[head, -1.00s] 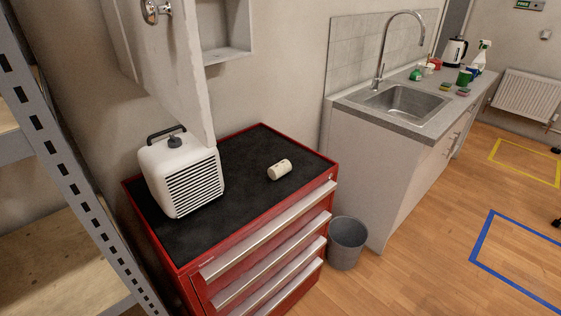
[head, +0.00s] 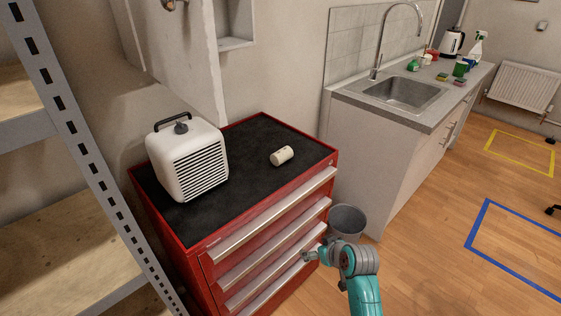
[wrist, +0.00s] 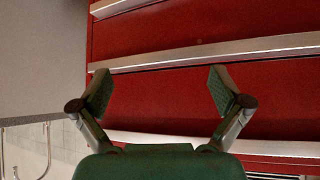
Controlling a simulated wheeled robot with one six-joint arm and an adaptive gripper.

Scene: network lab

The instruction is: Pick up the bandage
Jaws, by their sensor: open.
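The bandage (head: 282,156), a small off-white roll, lies on its side on the black top of the red tool cabinet (head: 320,178) in the head view. My gripper (head: 306,256) is low in front of the cabinet's drawers, below and apart from the bandage. In the wrist view my gripper (wrist: 160,90) is open and empty, with its two fingers spread before the red drawer fronts. The bandage does not show in the wrist view.
A white heater (head: 188,160) with a black handle stands left of the bandage. An open white cabinet door (head: 190,60) hangs above the back. A grey bin (head: 347,220) stands right of the cabinet, before the sink counter (head: 435,118). A metal shelf (head: 75,130) is at left.

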